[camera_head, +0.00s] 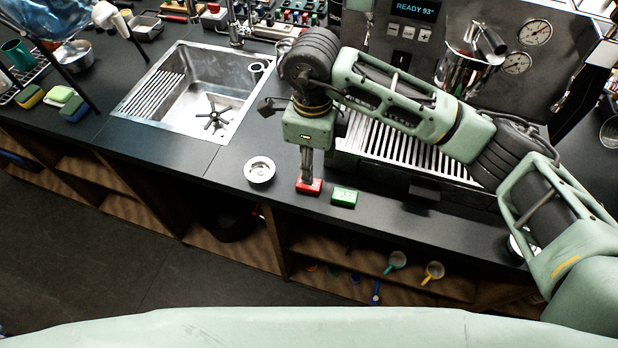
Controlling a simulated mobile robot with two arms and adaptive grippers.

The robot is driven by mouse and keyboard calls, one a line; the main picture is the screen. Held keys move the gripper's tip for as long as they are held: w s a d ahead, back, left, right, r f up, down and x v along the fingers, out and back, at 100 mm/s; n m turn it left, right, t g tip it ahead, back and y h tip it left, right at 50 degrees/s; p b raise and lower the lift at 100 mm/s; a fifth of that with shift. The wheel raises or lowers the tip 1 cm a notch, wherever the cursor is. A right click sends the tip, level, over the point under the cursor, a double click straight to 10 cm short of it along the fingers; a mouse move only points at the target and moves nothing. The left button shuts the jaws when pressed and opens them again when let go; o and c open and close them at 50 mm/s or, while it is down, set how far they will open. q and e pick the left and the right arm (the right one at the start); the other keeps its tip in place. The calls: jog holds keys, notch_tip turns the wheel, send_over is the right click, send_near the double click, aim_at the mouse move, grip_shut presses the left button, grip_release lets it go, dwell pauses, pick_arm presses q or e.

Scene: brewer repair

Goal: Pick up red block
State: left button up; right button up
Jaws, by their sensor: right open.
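The red block (309,187) lies on the dark counter (225,185) near its front edge. My right gripper (307,180) points down directly over the red block, with its fingertips at the block and hiding part of its top. The right gripper is open; I cannot tell whether the fingers touch the block. A green block (344,197) lies just to the right of the red one. My left gripper is not in view.
A white round cup-like part (259,170) stands left of the red block. A steel sink (190,100) is set into the counter further left. The espresso machine's drip grate (400,150) is behind and right. Open shelves (330,255) lie below the counter edge.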

jog(key=shift+s+f+p, duration=0.2)
jog(key=shift+f+p, duration=0.2)
jog(key=shift+f, duration=0.45)
jog(key=f+p, duration=0.1)
jog(key=f, duration=0.2)
jog(key=f+p, duration=0.1)
jog(key=shift+w+a+f+p, duration=0.15)
jog(key=shift+a+f+p, duration=0.05)
jog(key=shift+a+p, duration=0.15)
jog(key=shift+f, duration=0.5)
jog(key=c, duration=1)
jog(key=shift+r, duration=0.1)
jog(key=shift+w+r+b, duration=0.1)
jog(key=shift+r+b, duration=0.4)
jog(key=shift+r, duration=0.1)
notch_tip(320, 180, up, 3)
jog(key=shift+f+b, duration=0.2)
jog(key=shift+b, duration=0.7)
jog(key=d+r+b, duration=0.1)
jog(key=d+r, duration=0.1)
jog(key=d, duration=0.2)
jog(key=d+r+b, duration=0.1)
jog(key=d+r, duration=0.1)
jog(key=d, duration=0.2)
jog(key=s+d+r+b, duration=0.1)
jog(key=d+r+b, duration=0.1)
jog(key=d+r, duration=0.1)
jog(key=shift+d, duration=0.4)
